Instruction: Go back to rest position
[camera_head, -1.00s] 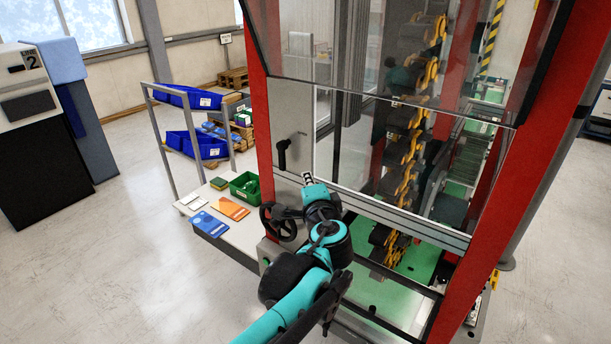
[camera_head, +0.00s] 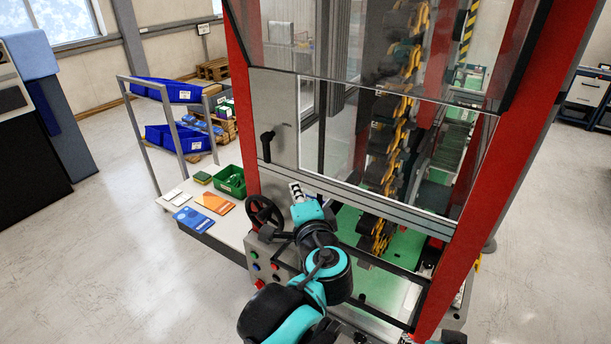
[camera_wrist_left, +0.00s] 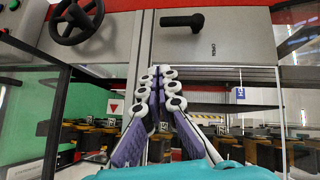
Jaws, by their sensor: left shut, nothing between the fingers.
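My left gripper (camera_head: 296,190) shows in the head view in front of the machine's lower front, at the end of my teal and black arm. It is shut and empty. In the left wrist view its two purple-sided fingers (camera_wrist_left: 160,76) meet at their tips, with no object between them. Beyond them are the grey machine panel and a clear window. The machine's black handwheel (camera_head: 264,211) is just left of the gripper in the head view, and it also shows at the upper left of the wrist view (camera_wrist_left: 76,22). My right gripper cannot be seen.
The machine has a red frame (camera_head: 477,220), a raised clear door (camera_head: 340,55) and a black handle (camera_head: 267,145). A side table (camera_head: 225,225) holds a green bin (camera_head: 230,181) and booklets. A blue-bin rack (camera_head: 150,120) stands behind. Floor at the left is clear.

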